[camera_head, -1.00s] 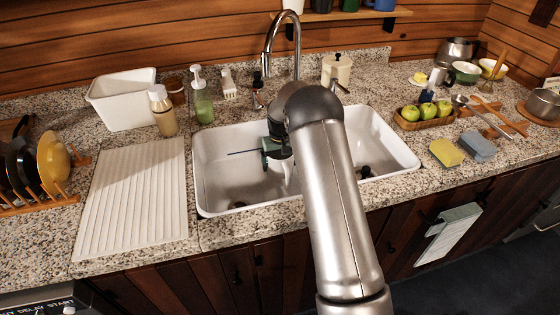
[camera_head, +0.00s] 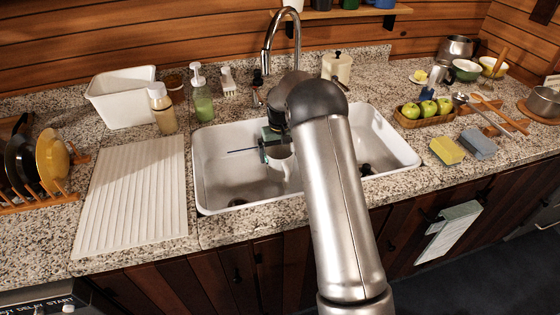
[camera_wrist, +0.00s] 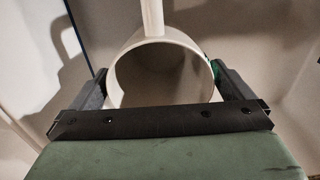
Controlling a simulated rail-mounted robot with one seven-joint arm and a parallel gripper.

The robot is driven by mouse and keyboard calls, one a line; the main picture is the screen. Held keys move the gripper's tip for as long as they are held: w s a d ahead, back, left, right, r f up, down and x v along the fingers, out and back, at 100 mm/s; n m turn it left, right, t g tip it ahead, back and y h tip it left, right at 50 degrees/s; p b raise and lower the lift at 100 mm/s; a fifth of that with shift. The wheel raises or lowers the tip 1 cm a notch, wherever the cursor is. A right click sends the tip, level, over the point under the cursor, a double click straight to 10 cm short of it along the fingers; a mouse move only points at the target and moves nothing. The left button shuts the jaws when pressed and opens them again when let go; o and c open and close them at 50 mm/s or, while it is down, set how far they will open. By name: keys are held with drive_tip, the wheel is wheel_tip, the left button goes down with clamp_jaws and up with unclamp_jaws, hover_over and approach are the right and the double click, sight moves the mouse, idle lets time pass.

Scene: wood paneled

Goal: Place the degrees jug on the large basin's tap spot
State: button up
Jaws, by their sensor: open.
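A white cylindrical jug (camera_wrist: 163,72) lies between the two fingers of my gripper (camera_wrist: 160,90) in the wrist view. Its open mouth faces the camera and its handle points to the top of that picture. No degree markings can be made out. In the head view the jug (camera_head: 284,160) shows partly below my green gripper, inside the large left basin (camera_head: 220,150). My gripper is open, with one finger on each side of the jug; contact is unclear. The chrome tap (camera_head: 267,55) arches behind the basin. My arm hides part of the sink.
A smaller right basin (camera_head: 375,130) adjoins. A ribbed drainboard (camera_head: 132,200) and plate rack (camera_head: 40,200) are to the left. A white bin (camera_head: 122,98), bottles and a lidded pot (camera_head: 337,68) stand behind. Apples (camera_head: 427,108) and sponges (camera_head: 447,151) are to the right.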

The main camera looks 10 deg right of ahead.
wheel_tip(320, 180, up, 4)
drive_tip(key=shift+f, duration=0.25)
drive_tip(key=s+r, duration=0.2)
drive_tip(key=r, duration=0.1)
drive_tip(key=s+r, duration=0.1)
drive_tip(key=shift+s+a+r, duration=0.25)
drive_tip(key=shift+s+a, duration=0.1)
drive_tip(key=shift+s, duration=0.05)
drive_tip(key=s+a+r, duration=0.1)
drive_tip(key=s+r, duration=0.3)
drive_tip(key=s, duration=0.3)
drive_tip(key=s+a+r, duration=0.1)
drive_tip(key=s+r, duration=0.2)
drive_tip(key=s, duration=0.4)
drive_tip(key=s+a+f, duration=0.1)
drive_tip(key=s, duration=2.2)
drive_tip(key=shift+s, duration=0.2)
